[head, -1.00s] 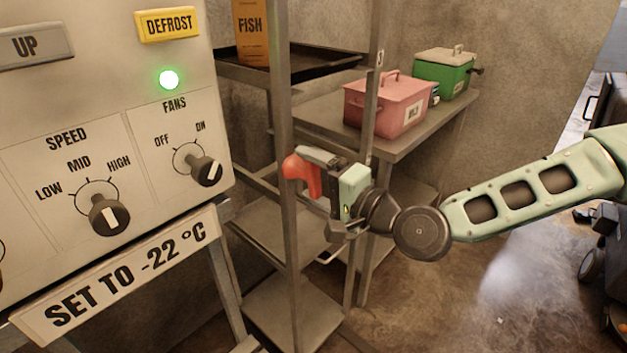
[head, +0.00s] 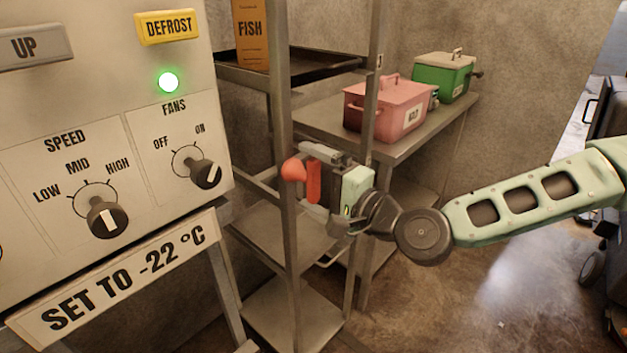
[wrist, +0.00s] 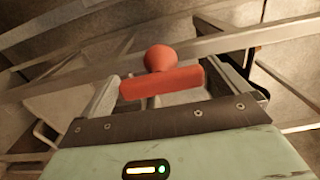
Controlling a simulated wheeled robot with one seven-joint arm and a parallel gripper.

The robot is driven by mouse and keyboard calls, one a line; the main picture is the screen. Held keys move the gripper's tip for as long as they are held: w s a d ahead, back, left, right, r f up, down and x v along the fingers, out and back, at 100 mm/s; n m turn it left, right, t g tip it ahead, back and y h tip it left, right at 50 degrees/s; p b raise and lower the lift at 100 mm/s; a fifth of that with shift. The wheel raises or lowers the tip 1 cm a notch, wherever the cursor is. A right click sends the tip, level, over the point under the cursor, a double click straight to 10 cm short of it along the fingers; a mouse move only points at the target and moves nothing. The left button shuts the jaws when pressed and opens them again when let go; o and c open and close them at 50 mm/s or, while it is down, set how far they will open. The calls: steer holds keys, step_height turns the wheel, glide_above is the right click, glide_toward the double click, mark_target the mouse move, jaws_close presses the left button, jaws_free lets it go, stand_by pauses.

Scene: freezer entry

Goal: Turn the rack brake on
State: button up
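The rack brake's red handle (head: 313,181) shows at the shelf rack's front post, with a round red knob (head: 293,169) at its left. In the wrist view the red bar (wrist: 162,83) lies crosswise between my fingers, with the knob (wrist: 160,58) just beyond it. My gripper (head: 321,188) is around the handle from the right. Its fingers are spread wide, one near each end of the bar, with small gaps seeming to show. Whether either finger touches the bar is hard to tell. The brake's mounting is hidden.
The metal rack (head: 282,115) carries a dark tray with a FISH box (head: 250,35). Behind stands a table with a pink box (head: 388,105) and a green box (head: 445,75). A control panel (head: 105,130) fills the left. Open floor lies at lower right.

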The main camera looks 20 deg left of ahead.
stand_by(0.3)
steer(key=b+v, duration=0.1)
steer(key=v, duration=1.6)
steer(key=shift+d+b, duration=0.2)
steer(key=shift+b, duration=0.2)
steer(key=s+d+f+n+g+h+p, duration=0.2)
steer(key=s+d+f+n+g+h, duration=0.35)
steer(key=s+f+n+h, duration=0.45)
steer(key=s+d+r+n+g+h+p, duration=0.1)
steer(key=s+d+r+n+h+p, duration=0.1)
steer(key=s+d+r+h, duration=0.4)
steer(key=d+r, duration=0.3)
steer(key=r, duration=0.2)
steer(key=shift+d+p, duration=0.25)
steer(key=shift+p, duration=0.05)
